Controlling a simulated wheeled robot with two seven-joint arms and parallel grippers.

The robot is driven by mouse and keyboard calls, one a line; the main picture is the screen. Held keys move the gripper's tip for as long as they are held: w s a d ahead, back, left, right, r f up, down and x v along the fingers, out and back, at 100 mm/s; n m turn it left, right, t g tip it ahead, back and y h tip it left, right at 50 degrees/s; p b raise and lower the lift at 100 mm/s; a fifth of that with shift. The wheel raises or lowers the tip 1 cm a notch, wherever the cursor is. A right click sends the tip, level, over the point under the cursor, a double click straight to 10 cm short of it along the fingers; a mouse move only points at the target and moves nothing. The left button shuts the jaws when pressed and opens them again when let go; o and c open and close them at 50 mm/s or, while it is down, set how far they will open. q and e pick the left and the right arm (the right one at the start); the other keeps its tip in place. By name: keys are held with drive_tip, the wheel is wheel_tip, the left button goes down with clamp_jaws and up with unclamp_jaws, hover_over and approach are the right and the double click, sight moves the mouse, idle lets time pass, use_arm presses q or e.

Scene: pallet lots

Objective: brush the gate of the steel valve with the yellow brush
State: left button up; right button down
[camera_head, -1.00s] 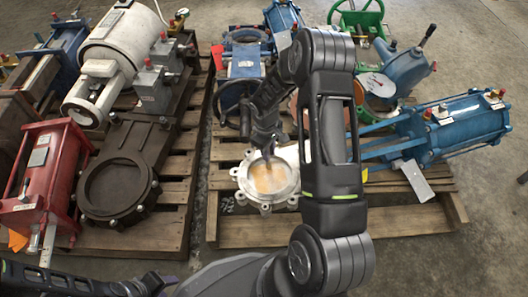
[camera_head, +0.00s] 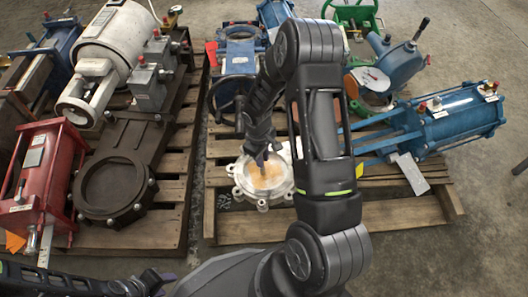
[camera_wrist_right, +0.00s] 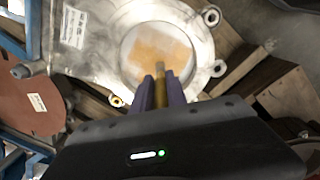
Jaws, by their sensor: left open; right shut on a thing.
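The steel valve (camera_head: 236,194) lies flat on the middle pallet, its round gate facing up. It also shows in the wrist view (camera_wrist_right: 112,62). The gate (camera_wrist_right: 140,72) has a yellowish-brown patch on its pale face. My right gripper (camera_head: 262,158) is over the valve, pointing down. In the wrist view its purple fingers (camera_wrist_right: 163,92) are shut on the yellow brush (camera_wrist_right: 184,98), seen only as a brownish-yellow strip. The brush end is over or at the gate's lower edge; I cannot tell whether it touches. My left gripper (camera_head: 158,282) is open and empty at the bottom left.
A dark round valve (camera_head: 112,190) and a red actuator (camera_head: 42,178) stand on the left pallet. A blue cylinder valve (camera_head: 458,122) lies right of the steel valve. A green-framed valve (camera_head: 356,14) stands behind. Bare floor is at the right.

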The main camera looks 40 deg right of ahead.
drive_tip(key=shift+s+a+f, duration=0.1)
drive_tip(key=shift+s, duration=0.05)
drive_tip(key=shift+s+d+r+p, duration=0.15)
drive_tip(key=shift+s+d, duration=0.1)
drive_tip(key=shift+d, duration=0.3)
drive_tip(key=shift+s+d+r+p, duration=0.1)
drive_tip(key=shift+s+d+p, duration=0.1)
drive_tip(key=shift+d, duration=0.35)
drive_tip(key=shift+w+a, duration=0.1)
drive_tip(key=shift+w+a+f+b, duration=0.1)
drive_tip(key=shift+w+a+b, duration=0.1)
drive_tip(key=shift+a, duration=0.35)
drive_tip(key=shift+w+a+f+b, duration=0.1)
drive_tip(key=shift+w+a+b, duration=0.1)
drive_tip(key=shift+a, duration=0.3)
